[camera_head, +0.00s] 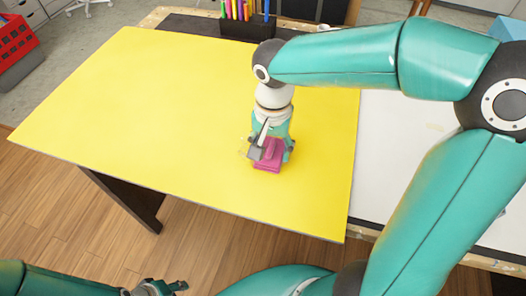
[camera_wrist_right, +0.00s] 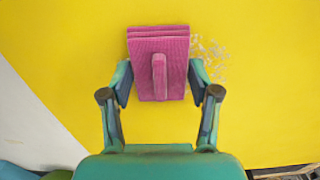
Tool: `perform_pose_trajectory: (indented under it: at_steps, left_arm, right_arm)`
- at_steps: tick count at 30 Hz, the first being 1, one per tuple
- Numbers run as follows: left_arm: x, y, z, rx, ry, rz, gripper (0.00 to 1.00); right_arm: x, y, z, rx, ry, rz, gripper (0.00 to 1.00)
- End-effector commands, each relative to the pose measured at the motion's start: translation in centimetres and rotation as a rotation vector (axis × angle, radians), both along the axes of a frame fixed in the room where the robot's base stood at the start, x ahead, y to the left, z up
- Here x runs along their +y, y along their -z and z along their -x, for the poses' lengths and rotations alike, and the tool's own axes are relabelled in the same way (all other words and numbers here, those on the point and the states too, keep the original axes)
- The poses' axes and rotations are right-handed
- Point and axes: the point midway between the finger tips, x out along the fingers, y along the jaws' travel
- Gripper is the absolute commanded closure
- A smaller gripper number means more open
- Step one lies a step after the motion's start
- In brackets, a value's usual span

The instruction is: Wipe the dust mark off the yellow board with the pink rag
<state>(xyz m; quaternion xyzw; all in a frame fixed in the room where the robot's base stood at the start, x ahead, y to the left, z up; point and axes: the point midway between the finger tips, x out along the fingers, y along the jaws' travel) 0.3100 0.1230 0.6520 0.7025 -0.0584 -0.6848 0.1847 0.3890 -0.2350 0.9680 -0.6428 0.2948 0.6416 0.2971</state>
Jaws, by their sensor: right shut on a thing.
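The yellow board (camera_head: 150,105) lies flat across the table. My right gripper (camera_head: 268,150) is over the board's front right part and is shut on the pink rag (camera_head: 267,166). In the right wrist view the rag (camera_wrist_right: 175,48) is a folded pad with an upright ridge, between the two fingers of my right gripper (camera_wrist_right: 160,82). The dust mark (camera_wrist_right: 210,55) is a pale, speckled patch just right of the rag, partly hidden by it and a finger. Whether the rag touches the board is unclear. My left gripper (camera_head: 168,288) is low at the bottom edge, its jaws unclear.
A dark holder (camera_head: 246,22) with several coloured pens stands behind the board. A white surface (camera_head: 400,145) lies to the board's right, partly behind my right arm. A red crate (camera_head: 14,42) stands at the far left. The board's left half is clear.

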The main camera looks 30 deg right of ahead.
Motion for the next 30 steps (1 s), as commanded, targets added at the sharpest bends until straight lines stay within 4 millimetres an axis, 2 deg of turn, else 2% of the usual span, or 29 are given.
perform_pose_trajectory:
  at_steps: [12, 24, 30]
  left_arm:
    - [0.0, 0.0, 0.0, 0.000, 0.000, 0.000, 0.65]
    - [0.0, -0.7, 0.0, 0.000, 0.000, 0.000, 0.65]
    - [0.0, -0.8, 0.0, 0.000, 0.000, 0.000, 0.65]
  right_arm:
    - [0.0, 0.1, 0.0, 0.004, -0.001, 0.000, 0.97]
    - [2.3, 0.1, -2.7, 0.003, -0.002, 0.000, 0.97]
    - [2.8, 0.2, -3.3, 0.003, 0.000, 0.000, 0.97]
